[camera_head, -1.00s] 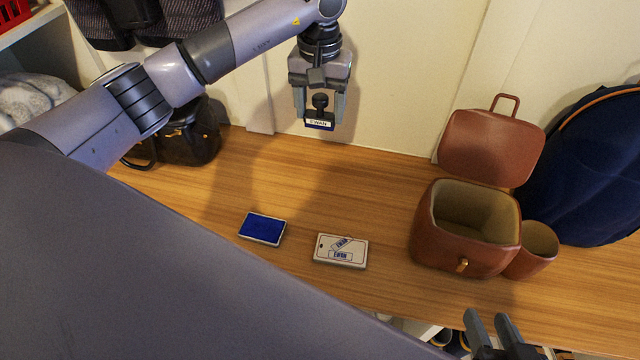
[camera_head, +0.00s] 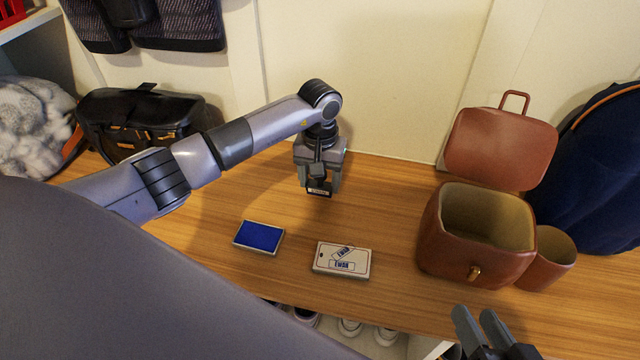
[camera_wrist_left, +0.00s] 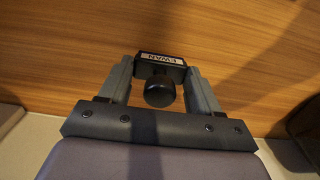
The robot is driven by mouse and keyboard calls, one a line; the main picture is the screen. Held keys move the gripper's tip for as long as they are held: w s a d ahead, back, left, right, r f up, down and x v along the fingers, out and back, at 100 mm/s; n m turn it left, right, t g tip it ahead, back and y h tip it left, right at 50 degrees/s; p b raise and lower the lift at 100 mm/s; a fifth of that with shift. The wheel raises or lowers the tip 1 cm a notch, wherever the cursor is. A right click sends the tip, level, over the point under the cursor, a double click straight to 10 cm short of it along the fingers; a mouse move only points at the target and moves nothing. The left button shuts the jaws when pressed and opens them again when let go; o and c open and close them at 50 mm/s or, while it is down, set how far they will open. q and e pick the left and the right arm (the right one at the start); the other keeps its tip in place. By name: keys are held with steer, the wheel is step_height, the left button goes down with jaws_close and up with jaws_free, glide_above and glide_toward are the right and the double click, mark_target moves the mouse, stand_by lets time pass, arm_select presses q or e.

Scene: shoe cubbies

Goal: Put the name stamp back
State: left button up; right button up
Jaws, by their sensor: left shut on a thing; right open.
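My left gripper (camera_head: 319,188) is shut on the name stamp (camera_head: 319,190), above the wooden bench behind the tag and pad. In the left wrist view the stamp (camera_wrist_left: 161,68) has a black round knob and a label reading EWAN, between the two fingers (camera_wrist_left: 160,80). A blue ink pad (camera_head: 259,237) lies on the bench. My right gripper (camera_head: 482,325) is open and empty at the lower right.
A brown cup-shaped holder (camera_head: 553,262) touches the case's right side. A navy bag (camera_head: 590,170) leans on the wall at the right. A black bag (camera_head: 140,120) sits at the left. The bench (camera_head: 385,195) is bare between the left gripper and the case. Shoes show below its front edge.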

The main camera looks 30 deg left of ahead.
arm_select(q)
steer(key=shift+f, duration=0.7)
steer(key=o, duration=0.9)
steer(key=shift+c, duration=0.2)
